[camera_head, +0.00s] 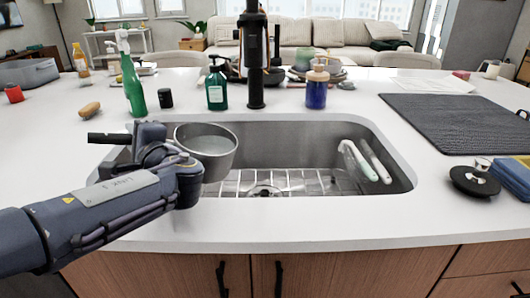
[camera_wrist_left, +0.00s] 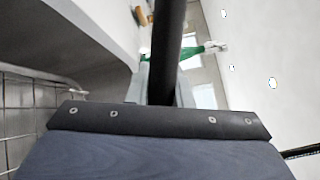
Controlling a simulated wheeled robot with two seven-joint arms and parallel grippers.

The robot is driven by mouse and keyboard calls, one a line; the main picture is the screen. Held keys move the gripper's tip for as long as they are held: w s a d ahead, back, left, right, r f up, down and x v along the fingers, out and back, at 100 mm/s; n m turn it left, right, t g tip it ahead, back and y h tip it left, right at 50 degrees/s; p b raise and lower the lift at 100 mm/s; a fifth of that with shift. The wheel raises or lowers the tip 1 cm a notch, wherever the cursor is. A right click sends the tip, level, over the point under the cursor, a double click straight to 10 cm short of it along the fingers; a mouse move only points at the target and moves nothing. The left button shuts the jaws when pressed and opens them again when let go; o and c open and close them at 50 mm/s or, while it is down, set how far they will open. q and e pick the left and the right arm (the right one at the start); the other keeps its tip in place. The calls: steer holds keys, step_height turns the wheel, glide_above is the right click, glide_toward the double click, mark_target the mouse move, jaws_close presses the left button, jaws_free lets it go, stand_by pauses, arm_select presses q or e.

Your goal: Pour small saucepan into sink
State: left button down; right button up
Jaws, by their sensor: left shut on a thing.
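The small metal saucepan (camera_head: 222,163) is over the left part of the sink (camera_head: 290,137) and looks roughly level. A pale, flat surface shows inside it; I cannot tell for certain that it is liquid. My left gripper (camera_head: 150,138) is at the pan's left, shut on its dark handle, whose end sticks out to the left (camera_head: 108,138). In the left wrist view the handle (camera_wrist_left: 168,45) runs upward from the gripper, and the pan's bowl is not clearly visible. My right gripper is not in view.
The sink holds a wire rack (camera_head: 265,183) and pale utensils (camera_head: 365,160) at its right. Behind it stand a black faucet (camera_head: 254,60), a green spray bottle (camera_head: 132,85), a teal soap bottle (camera_head: 216,88) and a blue one (camera_head: 317,90). A dark mat (camera_head: 460,120) lies right.

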arm_select(q)
steer(key=shift+d+r+m+t, duration=0.3)
steer(key=shift+d+r+m, duration=0.1)
steer(key=shift+d+r, duration=0.25)
steer(key=shift+d+r+m+t+y+p, duration=0.4)
steer(key=shift+d+r+m+y+p, duration=0.1)
steer(key=shift+d+r+p, duration=0.5)
steer(key=shift+d+r+p, duration=0.4)
steer(key=shift+d, duration=0.05)
steer(key=shift+d+r+m+t+p, duration=0.6)
steer(key=shift+d+r+p, duration=0.2)
steer(key=shift+d+r, duration=0.2)
steer(key=shift+d+r+m+t+p, duration=0.5)
steer(key=shift+d+r+m+p, duration=0.3)
steer(key=shift+d, duration=0.3)
stand_by(3.8)
